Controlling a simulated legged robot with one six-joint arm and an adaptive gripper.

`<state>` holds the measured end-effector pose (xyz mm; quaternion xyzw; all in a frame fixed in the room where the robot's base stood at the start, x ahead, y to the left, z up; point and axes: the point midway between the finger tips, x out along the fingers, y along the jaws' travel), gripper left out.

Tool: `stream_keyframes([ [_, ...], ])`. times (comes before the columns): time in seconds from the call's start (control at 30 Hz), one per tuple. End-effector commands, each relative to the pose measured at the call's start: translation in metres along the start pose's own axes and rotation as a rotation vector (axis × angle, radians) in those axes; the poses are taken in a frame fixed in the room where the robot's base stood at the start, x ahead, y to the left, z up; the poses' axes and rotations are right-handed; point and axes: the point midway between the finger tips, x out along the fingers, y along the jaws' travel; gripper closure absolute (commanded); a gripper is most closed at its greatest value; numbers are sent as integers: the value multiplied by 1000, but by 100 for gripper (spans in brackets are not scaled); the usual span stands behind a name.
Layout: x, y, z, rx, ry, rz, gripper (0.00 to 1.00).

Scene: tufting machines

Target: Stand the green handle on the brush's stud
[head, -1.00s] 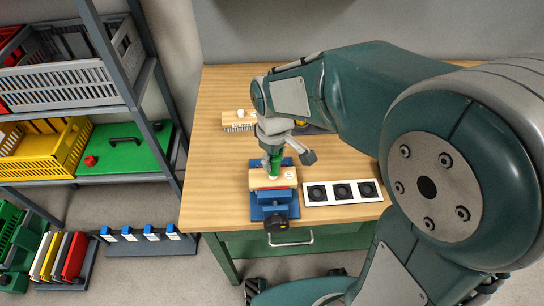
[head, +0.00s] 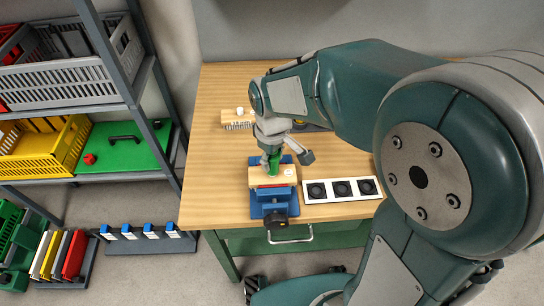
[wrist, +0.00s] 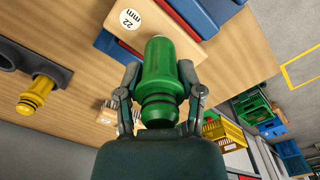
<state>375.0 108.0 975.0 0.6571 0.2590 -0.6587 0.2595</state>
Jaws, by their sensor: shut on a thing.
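The green handle (wrist: 158,68) is between the two fingers of my gripper (wrist: 159,88), which is shut on it. In the head view the handle (head: 274,163) is upright, or nearly so, beneath my gripper (head: 271,154). Its lower end is over or against the pale wooden brush block (head: 258,178), clamped in a blue vise (head: 272,202). The block also shows in the wrist view (wrist: 132,38), with a round "22 mm" label. The stud is hidden, so I cannot tell whether the handle touches it.
A white strip with three black round sockets (head: 342,189) lies right of the vise. A yellow-handled piece in a dark holder (wrist: 36,94) shows in the wrist view. The bench's left side (head: 215,180) is clear.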

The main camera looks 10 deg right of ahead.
Motion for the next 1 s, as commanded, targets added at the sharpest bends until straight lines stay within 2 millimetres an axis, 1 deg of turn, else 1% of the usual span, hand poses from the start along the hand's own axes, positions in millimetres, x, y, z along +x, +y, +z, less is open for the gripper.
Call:
stream_keyframes([
  [0.43,0,0,0,0,0,0,100],
  [0.47,0,0,0,0,0,0,47],
  [0.5,0,0,0,0,0,0,29],
  [0.53,0,0,0,0,0,0,16],
  [0.57,0,0,0,0,0,0,10],
  [0.87,0,0,0,0,0,0,10],
  [0.9,0,0,0,0,0,0,1],
  [1.0,0,0,0,0,0,0,0],
])
